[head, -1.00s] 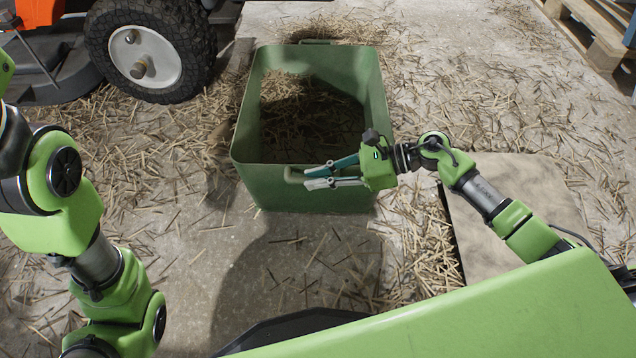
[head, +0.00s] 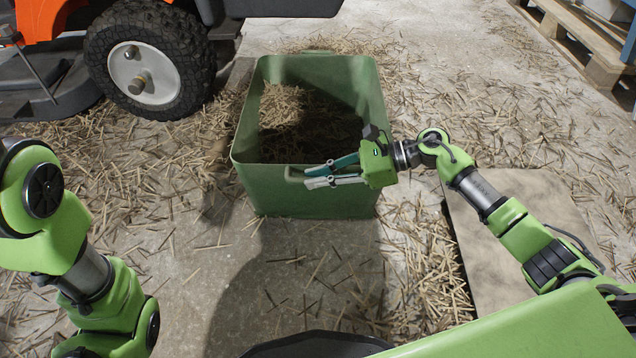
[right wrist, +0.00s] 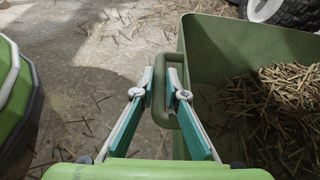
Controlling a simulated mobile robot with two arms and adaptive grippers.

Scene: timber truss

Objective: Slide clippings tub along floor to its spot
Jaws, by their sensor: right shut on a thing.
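The green clippings tub (head: 262,192) stands upright on the floor in front of me, with dry clippings (head: 290,110) inside. My right gripper (head: 308,177) is at the tub's near side, just under the rim. In the right wrist view, its two fingers (right wrist: 164,92) are shut on the tub's near handle (right wrist: 170,62), which passes between them. The tub's wall (right wrist: 205,75) rises right beside the fingers. My left arm shows at the left edge of the head view, but its gripper is out of view.
An orange mower with a black wheel (head: 150,60) stands close to the tub's far left. Loose straw (head: 130,155) covers much of the floor. A flat beige board (head: 520,205) lies at right; a wooden pallet (head: 580,45) is at far right.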

